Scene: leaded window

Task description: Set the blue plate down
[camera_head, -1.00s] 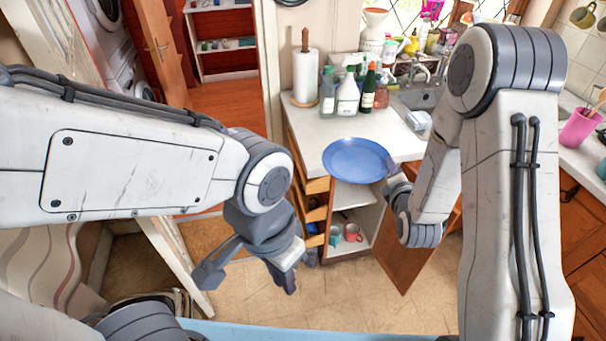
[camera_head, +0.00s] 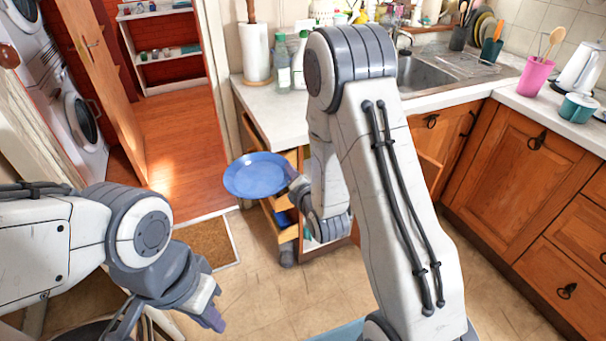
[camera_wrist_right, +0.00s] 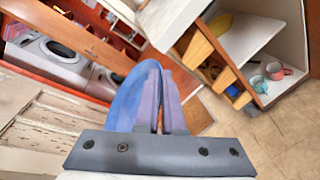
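The blue plate (camera_head: 256,175) is held up in the air at its right edge by my right gripper (camera_head: 294,184), roughly level, in front of the left corner of the white counter (camera_head: 275,110). In the right wrist view, the plate (camera_wrist_right: 126,97) shows edge-on beside and behind the nearly closed fingers (camera_wrist_right: 160,100); the exact grip is partly hidden. My left gripper (camera_head: 168,322) is low at the left with its fingers spread and nothing between them.
A paper towel roll (camera_head: 257,52) and bottles stand on the counter. Below are open drawers and a cupboard with mugs (camera_wrist_right: 275,70). A sink (camera_head: 430,75) lies behind my right arm. A pink cup (camera_head: 536,75) stands on the right counter. Floor is open between.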

